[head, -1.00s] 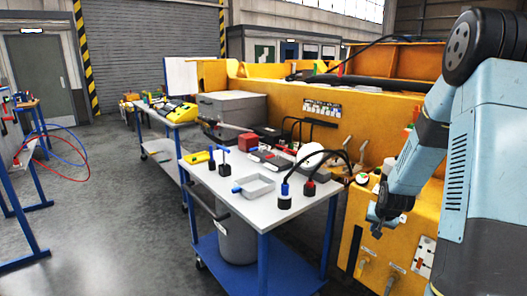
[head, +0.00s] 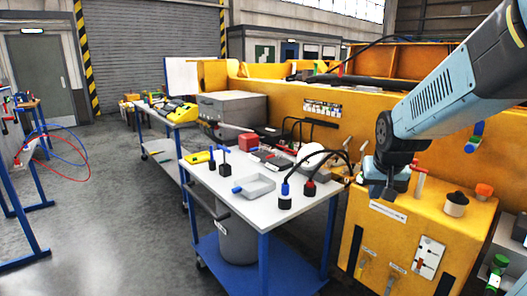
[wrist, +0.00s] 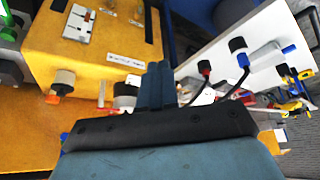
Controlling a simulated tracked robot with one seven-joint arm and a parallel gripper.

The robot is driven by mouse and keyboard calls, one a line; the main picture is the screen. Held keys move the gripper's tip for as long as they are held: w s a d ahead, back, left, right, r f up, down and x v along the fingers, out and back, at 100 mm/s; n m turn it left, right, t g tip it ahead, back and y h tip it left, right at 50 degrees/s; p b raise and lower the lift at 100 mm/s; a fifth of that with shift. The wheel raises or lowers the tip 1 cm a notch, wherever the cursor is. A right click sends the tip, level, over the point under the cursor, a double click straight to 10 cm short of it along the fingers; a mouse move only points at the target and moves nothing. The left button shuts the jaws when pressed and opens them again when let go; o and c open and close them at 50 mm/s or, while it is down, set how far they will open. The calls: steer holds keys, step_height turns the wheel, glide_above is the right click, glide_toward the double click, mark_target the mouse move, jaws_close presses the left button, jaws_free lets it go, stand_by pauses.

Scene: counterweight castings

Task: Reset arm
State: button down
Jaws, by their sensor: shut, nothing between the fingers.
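My gripper (head: 377,193) hangs at the end of my blue-grey arm, above the near left corner of the yellow cabinet top and to the right of the white-topped table. Its fingers point down. In the wrist view its two fingers (wrist: 157,84) are side by side with no gap, and nothing is held. The yellow cabinet (head: 400,228) carries a black-topped round knob (head: 455,204), a red-topped post (head: 420,180) and an orange block (head: 485,191). Part of the cabinet's back left is hidden behind my gripper.
A large yellow casting (head: 290,112) stands behind. Clear floor (head: 110,220) lies to the left.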

steer(key=s+a+r+n, duration=0.1)
steer(key=s+a+r, duration=0.1)
steer(key=s, duration=0.6)
steer(key=s+a+r+y, duration=0.1)
steer(key=s+a+r, duration=0.2)
steer(key=s, duration=0.5)
steer(key=shift+s+r+n, duration=0.15)
steer(key=shift+r+n, duration=0.25)
steer(key=shift+r, duration=0.4)
steer(key=shift+d, duration=0.1)
